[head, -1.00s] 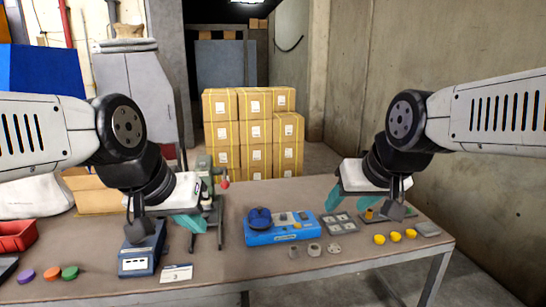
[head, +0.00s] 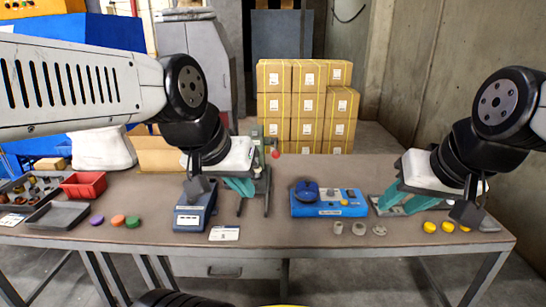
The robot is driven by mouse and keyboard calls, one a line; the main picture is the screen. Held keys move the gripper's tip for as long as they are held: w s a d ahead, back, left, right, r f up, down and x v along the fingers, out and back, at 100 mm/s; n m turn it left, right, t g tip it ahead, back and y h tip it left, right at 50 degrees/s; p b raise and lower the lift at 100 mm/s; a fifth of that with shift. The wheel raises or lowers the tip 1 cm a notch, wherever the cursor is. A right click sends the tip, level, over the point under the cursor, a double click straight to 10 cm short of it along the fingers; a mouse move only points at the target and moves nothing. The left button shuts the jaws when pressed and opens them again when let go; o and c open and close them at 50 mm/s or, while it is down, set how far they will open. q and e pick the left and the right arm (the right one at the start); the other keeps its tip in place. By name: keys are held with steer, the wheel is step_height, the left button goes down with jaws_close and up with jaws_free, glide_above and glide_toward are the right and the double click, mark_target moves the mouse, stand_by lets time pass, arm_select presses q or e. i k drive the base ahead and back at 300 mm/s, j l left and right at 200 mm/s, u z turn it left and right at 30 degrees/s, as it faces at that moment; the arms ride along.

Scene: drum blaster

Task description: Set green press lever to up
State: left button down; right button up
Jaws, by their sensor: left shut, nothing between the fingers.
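The green press (head: 260,148) stands on the workbench left of centre, partly hidden behind my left gripper. Its lever ends in a red knob (head: 275,155), which sits to the right of the press head and a little below its top. The lever's rod is too small to read clearly. My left gripper (head: 240,187) is shut and empty, just in front and to the left of the press in the picture. I cannot tell whether it touches the press. My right gripper (head: 405,204) has its teal fingers apart, over the right part of the bench, away from the press.
A blue device (head: 320,208) stands right of the press. A blue-grey box (head: 188,219) and a white card (head: 224,233) lie front left. Grey discs (head: 359,228) and yellow pieces (head: 429,227) line the front right. A red bin (head: 84,185) stands far left.

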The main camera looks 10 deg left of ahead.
mark_target(275, 155)
steer(key=l+u, duration=0.2)
steer(key=u, duration=0.3)
steer(key=l+u, duration=0.2)
steer(key=u, duration=0.25)
steer(key=k+l+u, duration=0.2)
steer(key=l, duration=0.2)
steer(key=l+u, duration=0.2)
steer(key=l, duration=0.25)
steer(key=k+l+u, duration=0.2)
steer(key=l, duration=0.15)
steer(key=k+l+u, duration=0.2)
steer(key=l, duration=0.15)
steer(key=k+l, duration=0.25)
steer(key=l, duration=0.15)
steer(key=k+l, duration=0.25)
steer(key=l, duration=0.2)
steer(key=k+l, duration=0.25)
steer(key=l, duration=0.15)
steer(key=k+l+u, duration=0.1)
steer(key=k+l, duration=0.15)
steer(key=l, duration=0.15)
steer(key=i+l+z, duration=0.1)
steer(key=i, duration=0.4)
steer(key=i+l+z, duration=0.15)
steer(key=i, duration=0.3)
